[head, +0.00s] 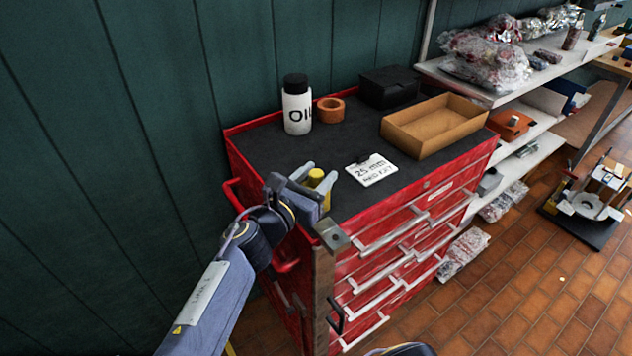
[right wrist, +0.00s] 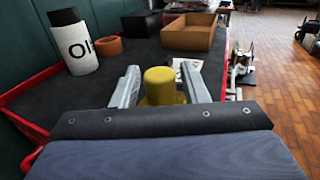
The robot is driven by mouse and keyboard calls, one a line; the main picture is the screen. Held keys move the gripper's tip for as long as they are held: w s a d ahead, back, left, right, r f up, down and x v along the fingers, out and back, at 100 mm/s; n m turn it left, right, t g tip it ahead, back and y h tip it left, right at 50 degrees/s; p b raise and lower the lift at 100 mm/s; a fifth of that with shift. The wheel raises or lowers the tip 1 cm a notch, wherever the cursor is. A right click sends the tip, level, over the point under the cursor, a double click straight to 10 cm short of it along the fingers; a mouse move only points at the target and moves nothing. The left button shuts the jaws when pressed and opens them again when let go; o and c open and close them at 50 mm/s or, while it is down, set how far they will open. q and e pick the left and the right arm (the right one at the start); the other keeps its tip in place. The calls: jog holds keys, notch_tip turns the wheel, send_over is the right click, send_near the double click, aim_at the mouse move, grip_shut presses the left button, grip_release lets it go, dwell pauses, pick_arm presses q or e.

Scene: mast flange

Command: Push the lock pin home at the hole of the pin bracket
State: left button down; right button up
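The lock pin shows as a yellow, round-topped knob (head: 316,175) at the left side of the cabinet top. In the right wrist view the yellow knob (right wrist: 160,85) sits centred between the fingers. My right gripper (head: 318,180) has one grey finger on each side of it, close against it and apparently shut on it. The pin's lower end is hidden. A grey metal block with a dark hole (head: 333,236), likely the pin bracket, caps a brown post at the cabinet's near corner, in front of the gripper and apart from it. My left gripper is not in view.
The red cabinet (head: 232,150) has a dark mat on top, carrying an oil bottle (head: 297,105), an orange ring (head: 330,109), a black box (head: 388,87), a cardboard tray (head: 433,140) and a white label card (head: 372,170). Shelves (head: 500,90) stand at the right. A green wall lies behind.

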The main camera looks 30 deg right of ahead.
jog(key=c, duration=0.8)
jog(key=shift+r, duration=0.15)
